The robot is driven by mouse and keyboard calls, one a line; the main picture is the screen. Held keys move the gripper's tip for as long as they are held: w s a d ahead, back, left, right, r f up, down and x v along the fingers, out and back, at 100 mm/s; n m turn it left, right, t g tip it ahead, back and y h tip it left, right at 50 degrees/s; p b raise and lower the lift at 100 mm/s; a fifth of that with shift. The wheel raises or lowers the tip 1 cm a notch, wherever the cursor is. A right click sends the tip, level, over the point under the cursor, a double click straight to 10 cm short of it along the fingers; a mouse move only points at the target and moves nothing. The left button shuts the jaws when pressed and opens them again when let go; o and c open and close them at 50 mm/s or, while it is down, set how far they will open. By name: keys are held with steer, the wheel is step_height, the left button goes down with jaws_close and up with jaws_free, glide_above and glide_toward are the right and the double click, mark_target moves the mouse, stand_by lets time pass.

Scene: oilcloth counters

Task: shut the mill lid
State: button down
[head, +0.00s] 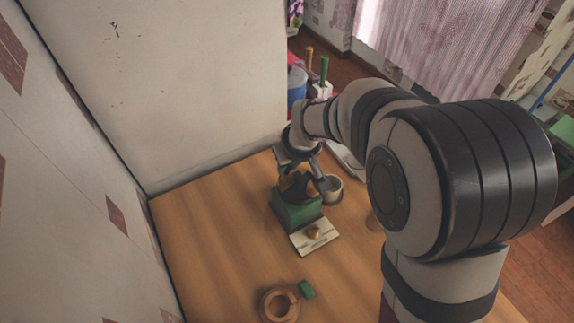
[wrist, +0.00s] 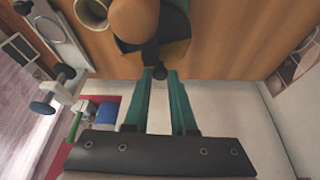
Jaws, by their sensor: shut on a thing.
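The mill (head: 297,212) stands on the wooden counter, with a green body, a dark upper part and a pale drawer (head: 322,240) with a brass-coloured knob at its front. A small dark knob (wrist: 159,76), seemingly the lid's, lies between my fingertips. My gripper (wrist: 160,74) is shut on this knob. In the head view my gripper (head: 305,171) is at the mill's top and partly hides it. I cannot tell the lid's exact angle.
A pale cup (head: 333,190) stands close to the mill's right; it shows in the wrist view too (wrist: 92,12). A wooden ring (head: 268,305) and a green block (head: 306,289) lie near the front. Walls border the left and back. The counter's left part is clear.

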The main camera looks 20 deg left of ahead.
steer(key=m, duration=0.1)
steer(key=m+h, duration=0.1)
steer(key=m, duration=0.1)
steer(key=w+m+t+h, duration=0.1)
steer(key=m, duration=0.1)
steer(key=shift+d, duration=0.35)
steer(key=m, duration=0.2)
steer(key=m+h, duration=0.1)
steer(key=m, duration=0.1)
steer(key=d+m+h, duration=0.1)
steer(key=m, duration=0.1)
steer(key=shift+w, duration=0.3)
steer(key=m+h, duration=0.1)
steer(key=m, duration=0.1)
steer(key=d+m+g+h, duration=0.1)
steer(key=m, duration=0.2)
steer(key=shift+d, duration=0.1)
steer(key=shift+s+d+m+g+h, duration=0.15)
steer(key=shift+m+g, duration=0.15)
steer(key=shift+m, duration=0.55)
steer(key=shift+s+d+m+g+h, duration=0.15)
steer(key=shift+m+g, duration=0.15)
steer(key=shift+m, duration=0.5)
steer(key=shift+d+m+g+h, duration=0.15)
steer(key=shift+m+g, duration=0.15)
steer(key=shift+m, duration=0.55)
steer(key=c, duration=0.7)
jaws_free()
steer(key=shift+c, duration=0.2)
steer(key=shift+r, duration=0.1)
